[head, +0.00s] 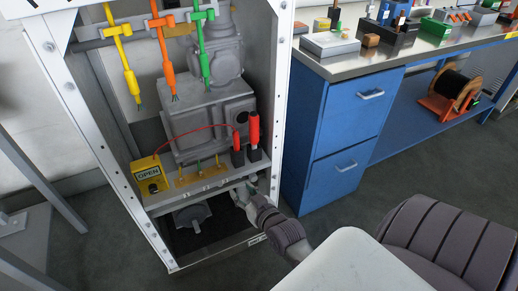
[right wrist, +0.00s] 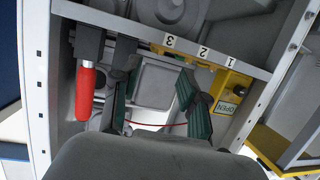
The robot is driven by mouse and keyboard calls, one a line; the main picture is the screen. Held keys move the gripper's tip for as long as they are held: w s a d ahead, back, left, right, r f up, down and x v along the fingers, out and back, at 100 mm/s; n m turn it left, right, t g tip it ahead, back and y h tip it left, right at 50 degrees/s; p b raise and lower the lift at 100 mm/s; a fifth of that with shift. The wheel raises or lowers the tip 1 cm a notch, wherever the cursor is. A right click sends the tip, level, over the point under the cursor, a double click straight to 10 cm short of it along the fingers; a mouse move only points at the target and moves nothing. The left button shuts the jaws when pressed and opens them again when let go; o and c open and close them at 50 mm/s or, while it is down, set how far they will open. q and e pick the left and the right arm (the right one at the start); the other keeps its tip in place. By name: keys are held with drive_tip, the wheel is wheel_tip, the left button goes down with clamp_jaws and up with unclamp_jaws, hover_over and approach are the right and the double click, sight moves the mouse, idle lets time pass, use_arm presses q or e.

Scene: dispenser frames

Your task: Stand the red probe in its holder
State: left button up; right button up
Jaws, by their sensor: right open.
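Two red handles stand side by side at the right of the cabinet shelf in the head view. The right one (head: 253,130) is taller and sits above a dark block; the left one (head: 237,141) is shorter, with a dark base and a thin red wire reaching it. I cannot tell for sure which part is the holder. In the right wrist view, one red probe (right wrist: 86,93) shows at the left below a grey mount. My right gripper (head: 249,187) is open and empty, just below the handles at the shelf's front edge. Its spread fingers show in the right wrist view (right wrist: 158,100).
Yellow (head: 127,75), orange (head: 166,60) and green (head: 203,60) probes hang from a rail at the top. A yellow OPEN box (head: 149,175) sits at the shelf's left. The white cabinet frame (head: 277,100) and blue drawers (head: 345,125) bound the right side.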

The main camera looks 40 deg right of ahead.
drive_tip(key=s+a+f+n+g+y, duration=0.1)
drive_tip(key=s+a+f+g, duration=0.4)
drive_tip(key=s+f, duration=0.3)
drive_tip(key=s+a+f+n+g, duration=0.2)
drive_tip(key=s+a+f+g, duration=0.3)
drive_tip(key=s, duration=0.7)
wheel_tip(320, 180, down, 3)
drive_tip(key=shift+s+f+g+y, duration=0.1)
drive_tip(key=shift+s+g+y, duration=0.25)
drive_tip(key=shift+g, duration=0.75)
drive_tip(key=shift+w, duration=0.1)
